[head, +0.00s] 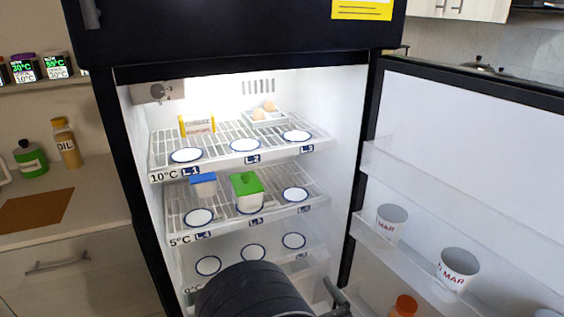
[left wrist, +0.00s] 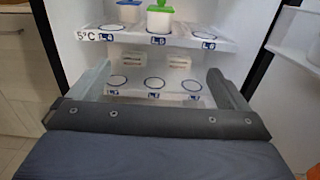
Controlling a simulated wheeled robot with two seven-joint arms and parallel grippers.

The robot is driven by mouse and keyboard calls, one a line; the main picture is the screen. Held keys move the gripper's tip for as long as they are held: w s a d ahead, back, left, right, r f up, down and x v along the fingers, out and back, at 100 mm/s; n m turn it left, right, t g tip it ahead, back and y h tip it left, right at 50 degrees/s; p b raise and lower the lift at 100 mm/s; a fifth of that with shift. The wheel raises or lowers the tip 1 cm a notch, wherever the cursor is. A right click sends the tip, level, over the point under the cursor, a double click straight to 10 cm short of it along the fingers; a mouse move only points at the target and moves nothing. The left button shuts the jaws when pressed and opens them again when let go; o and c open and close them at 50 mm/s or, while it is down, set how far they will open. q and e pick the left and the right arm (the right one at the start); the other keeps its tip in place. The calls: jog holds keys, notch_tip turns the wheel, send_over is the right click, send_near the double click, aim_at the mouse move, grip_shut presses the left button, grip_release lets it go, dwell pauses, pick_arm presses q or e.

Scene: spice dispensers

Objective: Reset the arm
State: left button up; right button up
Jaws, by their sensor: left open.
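My left arm (head: 252,291) reaches up from the bottom of the head view, in front of the open fridge's lowest shelf. One grey finger shows at its right; the other is hidden there. In the left wrist view, my left gripper (left wrist: 160,84) is open, with its two grey fingers wide apart and nothing between them. The fingers frame the lowest shelf, where several white round markers (left wrist: 154,82) lie empty. My right gripper is in neither view.
The middle shelf holds a blue-lidded container (head: 203,184) and a green-lidded container (head: 246,190). The top shelf holds a yellow-ended item (head: 198,125) and an egg tray (head: 262,118). The open door (head: 465,165), with cups (head: 458,269), stands right; a counter (head: 90,190) stands left.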

pick_arm(q)
jog(key=s+a+r+n+g+y+p, duration=0.1)
jog(key=s+a+r+n+g+p, duration=0.2)
jog(key=a+n+g, duration=0.7)
jog(key=s+a+r+n+g+p, duration=0.25)
jog(key=a+n, duration=0.25)
jog(key=a, duration=1)
jog(key=s+a+r+n+g+h+p, duration=0.2)
jog(key=s+a+n+g+h+p, duration=0.1)
jog(key=s+n+h, duration=0.45)
jog(key=s+d+r+n+t+h+p, duration=0.2)
jog(key=s+r+n+t+h, duration=0.2)
jog(key=n, duration=0.6)
notch_tip(320, 180, up, 2)
jog(key=shift+s+d+r+n, duration=0.2)
jog(key=shift+s+r+n, duration=0.05)
jog(key=shift+s+n, duration=0.1)
jog(key=shift+t, duration=0.25)
jog(key=shift+c, duration=0.5)
